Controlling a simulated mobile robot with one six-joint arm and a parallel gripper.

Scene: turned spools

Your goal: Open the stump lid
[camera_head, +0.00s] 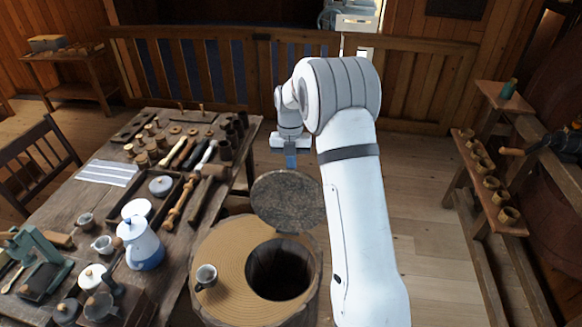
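The stump (226,250) stands at the lower middle with a pale ringed top and a dark round hole (279,268) in it. The stump lid (287,200), a dark speckled disc, is raised and tilted up at the far side of the hole, so the hole is uncovered. My gripper (291,160) is just above the lid's upper edge, with a blue part pointing down. Whether its fingers touch the lid or are open cannot be made out. My white arm hides the right side of the stump and part of the lid's right edge.
A small metal cup (206,277) stands on the stump left of the hole. The workbench (228,186) at left is crowded with tools, spools and a blue-white coffee pot (140,243). A rack with wooden cups (490,182) stands at right. Floor between is clear.

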